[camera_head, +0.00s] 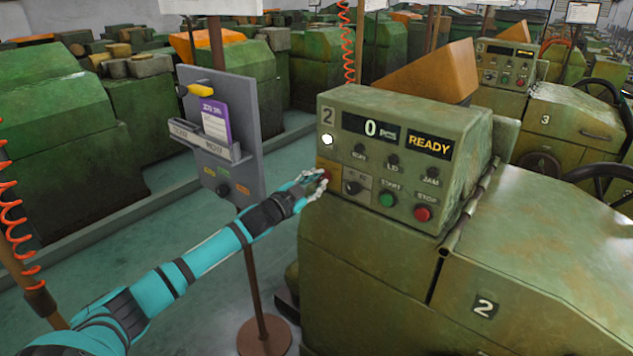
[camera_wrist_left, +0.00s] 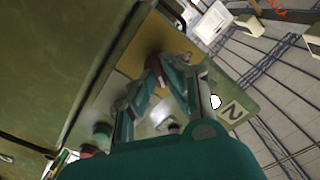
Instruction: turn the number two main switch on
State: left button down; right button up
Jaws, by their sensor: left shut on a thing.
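The number two machine's control box (camera_head: 400,152) bears a "2" plate, a display reading 0 and a lit READY sign. A white lamp (camera_head: 327,140) glows at its upper left. The main switch (camera_head: 324,175) is a red part on a yellow plate at the panel's lower left, mostly hidden by my gripper. My left gripper (camera_head: 322,178) is shut on it. In the left wrist view the fingertips (camera_wrist_left: 156,66) close around the dark red switch over the yellow plate (camera_wrist_left: 135,62). The switch's exact angle is hard to tell. My right gripper is not in view.
A black selector knob (camera_head: 352,187), green START button (camera_head: 387,199) and red STOP button (camera_head: 422,213) sit right of the switch. A grey card board (camera_head: 245,135) on a post stands left of the panel, close to my left arm. Other green machines fill the background.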

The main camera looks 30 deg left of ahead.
pick_arm(q)
jog(key=shift+m, duration=0.9)
jog(key=shift+f, duration=0.1)
jog(key=c, duration=1.4)
grip_release()
jog(key=shift+s, duration=0.1)
jog(key=s, duration=1.1)
jog(key=shift+s+a, duration=0.4)
jog(key=shift+a, duration=0.05)
